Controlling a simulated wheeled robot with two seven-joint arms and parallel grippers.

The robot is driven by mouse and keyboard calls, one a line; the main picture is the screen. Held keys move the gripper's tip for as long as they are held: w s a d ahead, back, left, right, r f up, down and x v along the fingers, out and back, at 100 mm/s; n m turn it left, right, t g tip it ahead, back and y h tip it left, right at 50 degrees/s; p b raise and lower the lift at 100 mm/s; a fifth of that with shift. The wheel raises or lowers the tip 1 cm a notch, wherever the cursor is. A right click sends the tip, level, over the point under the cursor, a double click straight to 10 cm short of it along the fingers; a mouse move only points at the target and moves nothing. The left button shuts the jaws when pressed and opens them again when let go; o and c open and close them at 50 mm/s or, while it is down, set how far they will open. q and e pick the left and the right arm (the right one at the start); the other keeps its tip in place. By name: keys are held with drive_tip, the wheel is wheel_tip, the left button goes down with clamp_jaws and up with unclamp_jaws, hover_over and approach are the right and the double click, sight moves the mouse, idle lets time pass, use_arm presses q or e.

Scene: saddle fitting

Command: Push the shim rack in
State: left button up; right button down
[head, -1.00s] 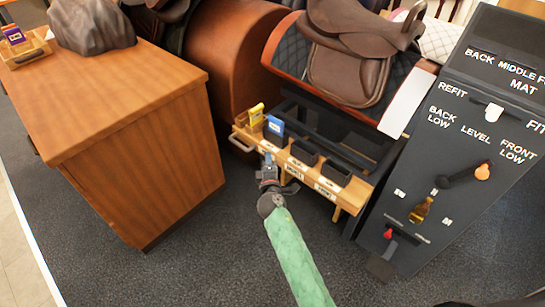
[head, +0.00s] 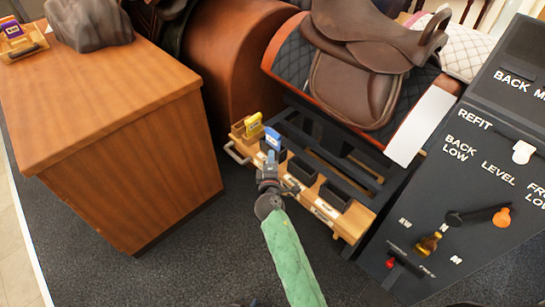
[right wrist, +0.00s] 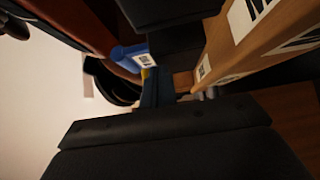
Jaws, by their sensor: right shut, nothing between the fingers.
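The shim rack (head: 345,227) is a light wooden tray with a labelled front, dark bins and a metal handle at its left end. It sits low under the saddle stand. A yellow shim (head: 253,126) and a blue shim (head: 273,140) stand in its left part. My right gripper (head: 270,160), on the green arm, is shut and empty at the rack's front, just below the blue shim. The right wrist view shows the blue shim (right wrist: 132,57) and the labelled wooden front (right wrist: 225,62) close by; contact is unclear. Only a dark bit of my left gripper (head: 250,303) shows at the bottom edge.
A wooden cabinet (head: 130,165) stands at left, with a grey rock-like lump (head: 90,25) on top. A brown saddle (head: 360,70) rests on the stand above the rack. A dark control panel (head: 465,190) with levers stands at right. Carpet in front is clear.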

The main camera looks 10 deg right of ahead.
drive_tip(key=shift+w+d, duration=0.1)
drive_tip(key=w+d+p, duration=0.1)
drive_tip(key=w+d, duration=0.7)
drive_tip(key=d, duration=0.2)
drive_tip(key=shift+d+r, duration=0.15)
drive_tip(key=shift+d, duration=0.05)
drive_tip(key=shift+d, duration=0.1)
